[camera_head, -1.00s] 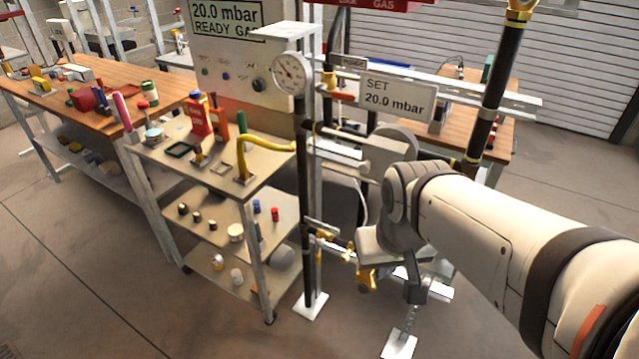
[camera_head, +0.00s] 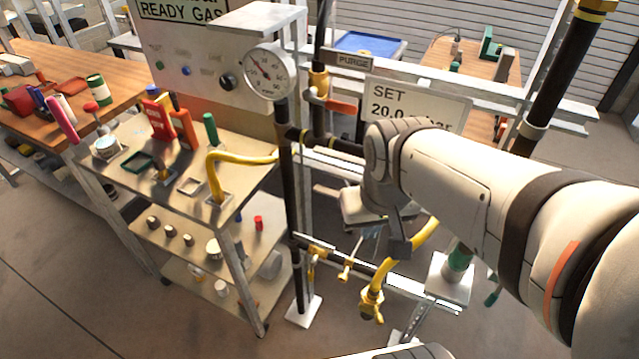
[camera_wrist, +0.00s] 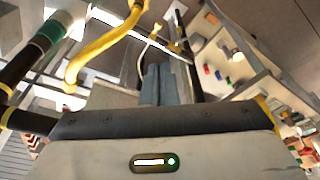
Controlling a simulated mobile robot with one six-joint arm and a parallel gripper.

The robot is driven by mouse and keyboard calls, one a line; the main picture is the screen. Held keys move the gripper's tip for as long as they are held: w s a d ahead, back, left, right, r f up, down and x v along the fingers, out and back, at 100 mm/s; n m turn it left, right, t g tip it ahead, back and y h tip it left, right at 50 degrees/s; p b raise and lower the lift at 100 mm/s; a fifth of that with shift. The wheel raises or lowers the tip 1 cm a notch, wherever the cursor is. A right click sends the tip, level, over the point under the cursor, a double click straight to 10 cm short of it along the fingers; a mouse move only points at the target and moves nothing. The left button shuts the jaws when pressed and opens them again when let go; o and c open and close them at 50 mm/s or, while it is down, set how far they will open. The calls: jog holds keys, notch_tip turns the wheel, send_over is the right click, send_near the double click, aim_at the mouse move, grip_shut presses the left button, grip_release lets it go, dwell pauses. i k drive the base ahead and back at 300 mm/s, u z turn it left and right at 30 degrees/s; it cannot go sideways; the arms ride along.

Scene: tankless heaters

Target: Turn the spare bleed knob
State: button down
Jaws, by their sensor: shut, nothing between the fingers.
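I cannot tell for sure which part is the spare bleed knob. Small brass valve fittings (camera_head: 314,262) sit on the low horizontal rail, and a brass end fitting (camera_head: 371,303) hangs at the foot of a yellow hose (camera_head: 424,240). A black round knob (camera_head: 228,82) is on the grey panel. My gripper (camera_head: 400,248) hangs below my wrist, over the low rail in the picture. In the wrist view its two grey fingers (camera_wrist: 160,84) are together and empty. The yellow hose (camera_wrist: 98,45) curves to their left, apparently apart from them.
A round gauge (camera_head: 270,72) tops a black pipe, near a red-handled valve (camera_head: 338,105) and a SET sign (camera_head: 418,100). A metal trolley (camera_head: 120,185) with tools and a bent yellow pipe (camera_head: 213,175) stands left. The floor at lower left is clear.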

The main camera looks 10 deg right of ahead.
aim_at(342, 278)
jog(key=z, duration=0.05)
jog(key=k, duration=0.55)
jog(key=u, duration=1.65)
jog(key=k, duration=0.35)
jog(key=u, duration=0.1)
